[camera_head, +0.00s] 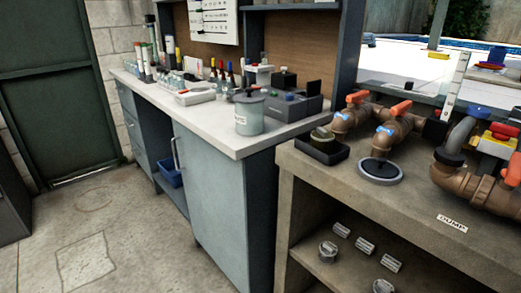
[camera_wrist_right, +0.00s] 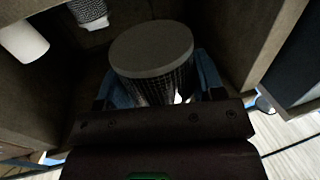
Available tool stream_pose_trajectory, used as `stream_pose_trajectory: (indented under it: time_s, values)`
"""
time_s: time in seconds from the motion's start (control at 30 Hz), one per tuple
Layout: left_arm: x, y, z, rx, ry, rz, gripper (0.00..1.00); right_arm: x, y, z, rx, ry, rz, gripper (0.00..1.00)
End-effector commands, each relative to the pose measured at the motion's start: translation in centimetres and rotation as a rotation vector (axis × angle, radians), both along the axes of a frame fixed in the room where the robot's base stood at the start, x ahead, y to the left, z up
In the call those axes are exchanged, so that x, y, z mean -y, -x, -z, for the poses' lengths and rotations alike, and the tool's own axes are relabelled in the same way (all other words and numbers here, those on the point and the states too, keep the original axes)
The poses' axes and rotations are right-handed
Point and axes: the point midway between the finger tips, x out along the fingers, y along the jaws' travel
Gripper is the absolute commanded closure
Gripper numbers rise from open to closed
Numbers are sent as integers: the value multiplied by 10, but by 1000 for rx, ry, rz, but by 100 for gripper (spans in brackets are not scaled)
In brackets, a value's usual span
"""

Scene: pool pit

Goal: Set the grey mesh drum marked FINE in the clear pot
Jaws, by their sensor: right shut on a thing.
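In the right wrist view a mesh drum (camera_wrist_right: 152,52) with a plain grey round end sits between the blue fingers of my right gripper (camera_wrist_right: 156,82), which is shut on it. Its dark mesh side shows below the end; no FINE marking is visible on it. A pale, see-through-looking pot (camera_head: 249,113) with a grey lid and a small label stands near the front corner of the bench in the head view; I cannot tell for sure that it is the clear pot. My left gripper is not in view.
Brown shelf walls (camera_wrist_right: 262,45) flank the held drum. A white cylinder (camera_wrist_right: 24,40) and another mesh drum (camera_wrist_right: 90,12) are close by at upper left. Small drums (camera_head: 328,251) and pale pieces (camera_head: 365,245) are on the low shelf, under pipes with orange-handled valves (camera_head: 400,108).

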Motion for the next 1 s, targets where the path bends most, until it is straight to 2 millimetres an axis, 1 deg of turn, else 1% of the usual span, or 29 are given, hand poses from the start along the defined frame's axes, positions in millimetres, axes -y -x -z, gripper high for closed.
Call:
stream_pose_trajectory:
  time_s: [0.03, 0.1, 0.2, 0.33, 0.47, 0.63, 0.77, 1.0]
  values:
    - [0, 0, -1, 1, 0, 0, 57, -6, -6, -11, 8, -4, -16, 62]
    - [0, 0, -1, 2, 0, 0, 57, -12, -12, -24, 9, -5, -38, 62]
    - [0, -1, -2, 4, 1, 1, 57, -17, -21, -47, 10, -4, -76, 62]
    - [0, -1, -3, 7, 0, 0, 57, -19, -27, -79, 10, -3, -132, 62]
    - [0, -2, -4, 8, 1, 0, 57, -18, -26, -109, 9, -3, -190, 62]
    - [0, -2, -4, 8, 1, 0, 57, -16, -18, -148, 9, -3, -269, 62]
    - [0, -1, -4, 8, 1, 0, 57, -13, -7, -178, 9, -2, -331, 62]
    - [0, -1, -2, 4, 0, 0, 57, -8, 24, -230, 7, 0, -452, 62]
